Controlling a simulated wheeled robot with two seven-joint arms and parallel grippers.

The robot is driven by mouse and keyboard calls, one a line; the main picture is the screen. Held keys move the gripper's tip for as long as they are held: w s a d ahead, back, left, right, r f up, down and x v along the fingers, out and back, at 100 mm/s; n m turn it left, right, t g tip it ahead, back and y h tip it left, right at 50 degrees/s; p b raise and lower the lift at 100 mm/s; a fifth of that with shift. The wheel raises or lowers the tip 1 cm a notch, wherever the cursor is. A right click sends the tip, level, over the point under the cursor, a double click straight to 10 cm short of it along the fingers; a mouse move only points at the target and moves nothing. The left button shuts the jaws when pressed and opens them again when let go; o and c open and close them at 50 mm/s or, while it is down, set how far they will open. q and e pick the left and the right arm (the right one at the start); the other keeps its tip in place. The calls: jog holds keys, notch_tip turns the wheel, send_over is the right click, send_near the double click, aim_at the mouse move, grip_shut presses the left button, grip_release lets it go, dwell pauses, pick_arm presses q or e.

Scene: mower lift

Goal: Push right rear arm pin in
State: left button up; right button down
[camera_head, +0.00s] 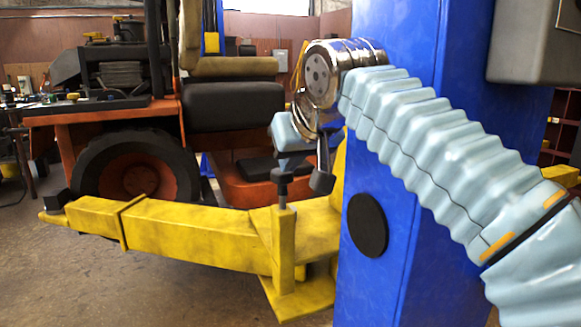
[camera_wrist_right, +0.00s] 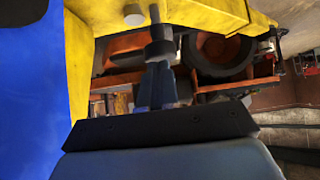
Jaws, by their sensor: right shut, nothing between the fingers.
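The yellow rear arm (camera_head: 190,232) of the lift reaches left from the blue post. A pin with a black knob (camera_head: 282,180) stands upright in a short yellow upright on this arm. My right gripper (camera_head: 322,182) is shut and empty, pointing down just right of the knob in the head view, with a small gap in the picture. In the right wrist view my closed fingers (camera_wrist_right: 158,85) point toward the yellow arm (camera_wrist_right: 190,12). A dark piece at their tips there overlaps them, and I cannot tell if they touch the pin. My left gripper is out of view.
The blue post (camera_head: 375,270) stands close beside my right forearm and fills the left of the wrist view. An orange mower (camera_head: 60,115) with a black seat (camera_head: 235,102) and a large wheel stands behind the yellow arm. Open floor (camera_head: 110,290) lies in front at left.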

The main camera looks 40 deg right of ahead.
aim_at(285, 188)
jog(key=shift+f, duration=0.2)
notch_tip(285, 188, down, 4)
jog(key=b, duration=0.3)
jog(key=shift+r, duration=0.1)
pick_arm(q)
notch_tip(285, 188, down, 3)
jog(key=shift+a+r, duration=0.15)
pick_arm(e)
jog(key=shift+r, duration=0.1)
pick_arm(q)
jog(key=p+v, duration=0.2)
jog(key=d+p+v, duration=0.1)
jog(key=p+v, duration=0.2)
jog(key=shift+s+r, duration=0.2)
pick_arm(e)
jog(key=w+r+v, duration=0.2)
jog(key=v, duration=1.1)
jog(key=shift+s+d, duration=0.15)
jog(key=shift+d, duration=0.05)
jog(key=shift+r, duration=0.15)
